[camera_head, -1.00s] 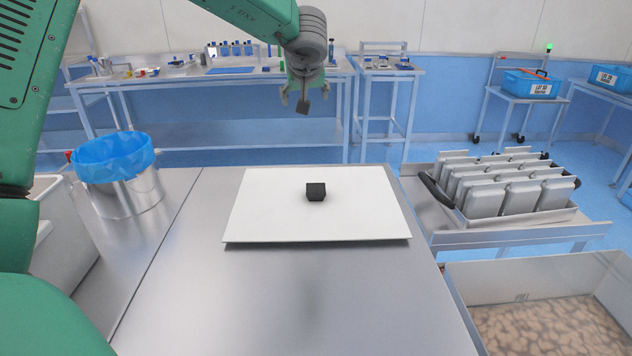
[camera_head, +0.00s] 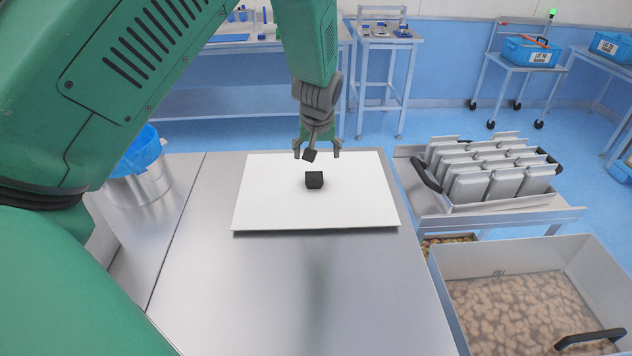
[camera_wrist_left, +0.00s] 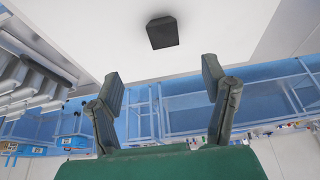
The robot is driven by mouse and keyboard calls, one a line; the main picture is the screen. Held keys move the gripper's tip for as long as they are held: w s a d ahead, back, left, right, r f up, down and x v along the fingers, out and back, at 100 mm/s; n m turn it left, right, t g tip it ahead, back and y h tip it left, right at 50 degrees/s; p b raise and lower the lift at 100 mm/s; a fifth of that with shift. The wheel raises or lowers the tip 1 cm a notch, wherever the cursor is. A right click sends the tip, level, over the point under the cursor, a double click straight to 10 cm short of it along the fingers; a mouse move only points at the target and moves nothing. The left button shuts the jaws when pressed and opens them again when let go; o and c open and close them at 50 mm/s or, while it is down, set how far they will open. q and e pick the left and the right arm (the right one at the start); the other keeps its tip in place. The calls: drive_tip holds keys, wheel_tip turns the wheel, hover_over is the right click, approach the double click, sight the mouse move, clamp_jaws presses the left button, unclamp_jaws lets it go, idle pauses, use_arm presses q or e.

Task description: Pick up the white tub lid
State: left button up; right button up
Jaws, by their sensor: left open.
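The white tub lid (camera_head: 270,205) is a flat white slab on the steel table, with a black block-shaped knob (camera_head: 314,180) near its middle. In the left wrist view the lid (camera_wrist_left: 235,25) fills the top, with the dark knob (camera_wrist_left: 163,32) ahead of the fingers. My left gripper (camera_head: 317,152) points down just beyond the knob, over the lid's far edge. Its two fingers (camera_wrist_left: 162,85) are spread apart with nothing between them. The gripper appears above the knob and apart from it. My right gripper is not in view.
A steel bin with a blue liner (camera_head: 140,155) stands at left. A rack of grey pouches (camera_head: 495,175) is at right. Nearer is an open tub (camera_head: 470,270) of brown pieces with a black handle. The steel table (camera_head: 240,290) in front of the lid is bare.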

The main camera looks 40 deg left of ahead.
sight(315, 177)
use_arm(q)
drive_tip(key=x, duration=0.7)
drive_tip(key=shift+a+f+p, duration=0.3)
drive_tip(key=shift+w+d+f, duration=0.15)
drive_tip(key=shift+w+f, duration=0.05)
drive_tip(key=shift+f, duration=0.4)
drive_tip(key=x, duration=0.2)
drive_tip(key=p+x, duration=0.1)
drive_tip(key=x, duration=0.2)
drive_tip(key=shift+s+a+r, duration=0.15)
drive_tip(key=shift+a, duration=0.4)
drive_tip(key=shift+d, duration=0.25)
drive_tip(key=c, duration=1.2)
drive_tip(key=shift+d, duration=0.1)
clamp_jaws()
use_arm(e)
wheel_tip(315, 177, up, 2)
use_arm(q)
drive_tip(key=shift+r, duration=0.1)
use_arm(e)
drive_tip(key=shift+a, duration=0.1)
